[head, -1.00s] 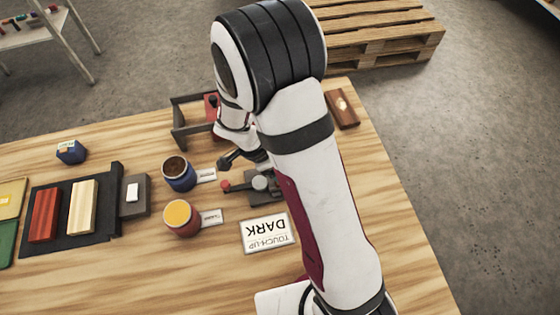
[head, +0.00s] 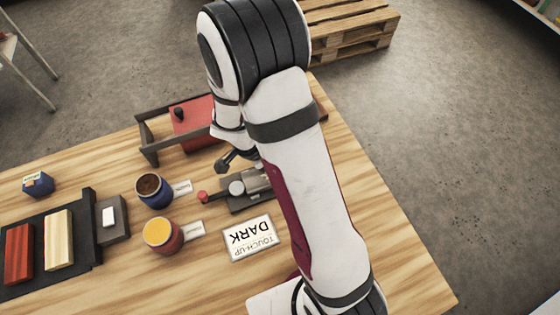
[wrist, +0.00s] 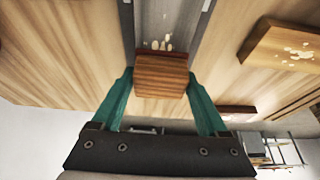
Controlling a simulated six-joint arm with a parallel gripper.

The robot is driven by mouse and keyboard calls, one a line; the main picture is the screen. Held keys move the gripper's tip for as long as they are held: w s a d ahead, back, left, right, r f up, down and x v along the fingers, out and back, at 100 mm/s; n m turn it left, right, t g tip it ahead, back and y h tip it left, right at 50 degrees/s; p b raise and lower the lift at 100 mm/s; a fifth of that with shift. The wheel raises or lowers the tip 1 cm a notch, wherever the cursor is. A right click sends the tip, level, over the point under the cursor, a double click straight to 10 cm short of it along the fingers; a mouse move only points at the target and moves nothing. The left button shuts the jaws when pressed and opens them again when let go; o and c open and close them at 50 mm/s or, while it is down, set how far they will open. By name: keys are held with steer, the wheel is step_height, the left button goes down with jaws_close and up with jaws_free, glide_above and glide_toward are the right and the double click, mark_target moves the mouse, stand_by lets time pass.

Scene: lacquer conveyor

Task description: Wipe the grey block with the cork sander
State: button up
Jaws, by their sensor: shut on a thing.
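In the wrist view my gripper (wrist: 160,84) has its teal fingers shut on a brown, striped block (wrist: 160,76). Its grain looks like wood, and I cannot tell whether it is the cork sander. Pale spots show at its far edge, by a grey strip (wrist: 178,22); I cannot tell whether they touch. In the head view my arm hides the fingers and the held block. A dark grey block (head: 119,232) with a small white piece on it stands left of the middle of the table, apart from my arm.
A dark frame (head: 147,142) with a red panel (head: 199,112) stands at the back. A blue pot (head: 155,198), an orange-topped pot (head: 170,246) and a "touch-up dark" card (head: 250,238) are nearer. A spotted brown block (wrist: 268,38) lies right in the wrist view.

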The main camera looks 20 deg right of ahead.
mark_target(256, 179)
steer(key=shift+a, duration=2.75)
step_height(256, 179, up, 8)
steer(key=shift+r, duration=0.15)
